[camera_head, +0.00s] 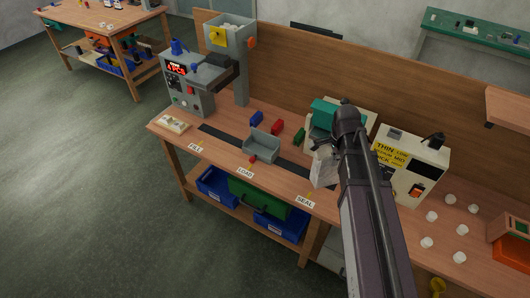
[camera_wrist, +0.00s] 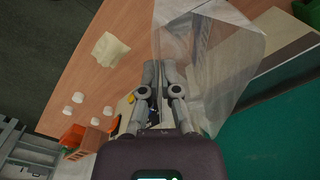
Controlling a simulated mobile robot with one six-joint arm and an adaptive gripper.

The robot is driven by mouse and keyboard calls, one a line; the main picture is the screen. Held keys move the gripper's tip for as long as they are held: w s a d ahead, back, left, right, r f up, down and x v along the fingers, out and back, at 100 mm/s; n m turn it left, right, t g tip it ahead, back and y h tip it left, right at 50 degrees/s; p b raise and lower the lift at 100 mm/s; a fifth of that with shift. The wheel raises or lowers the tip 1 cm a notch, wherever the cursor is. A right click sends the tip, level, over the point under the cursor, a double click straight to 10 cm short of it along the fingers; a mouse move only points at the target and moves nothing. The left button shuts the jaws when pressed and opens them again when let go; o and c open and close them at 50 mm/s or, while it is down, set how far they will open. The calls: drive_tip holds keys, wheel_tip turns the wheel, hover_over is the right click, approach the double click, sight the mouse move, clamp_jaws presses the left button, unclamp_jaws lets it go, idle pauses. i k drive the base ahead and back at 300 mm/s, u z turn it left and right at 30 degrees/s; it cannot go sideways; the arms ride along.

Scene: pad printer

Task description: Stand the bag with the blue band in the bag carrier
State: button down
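A clear, whitish bag (camera_head: 322,168) hangs below my wrist at the front of the bench, by the SEAL label. In the wrist view the clear bag (camera_wrist: 225,75) spreads to the right of my gripper (camera_wrist: 160,68). The two fingers are close together at the bag's left edge and appear shut on it. A blue band cannot be made out on the bag. A grey open-topped tray (camera_head: 262,147), which looks like the bag carrier, sits on the dark track behind the LOAD label. In the head view my arm hides the fingers.
A display machine (camera_head: 187,88) stands at the left and a cream box (camera_head: 412,165) at the right. Several white cups (camera_head: 432,216) stand at far right. A tan sheet (camera_wrist: 110,50) lies on the bench.

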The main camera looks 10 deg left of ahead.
sight(261, 151)
drive_tip(key=z, duration=0.15)
drive_tip(key=k, duration=0.85)
drive_tip(key=u, duration=0.7)
drive_tip(key=i, duration=1)
drive_tip(key=u, duration=0.1)
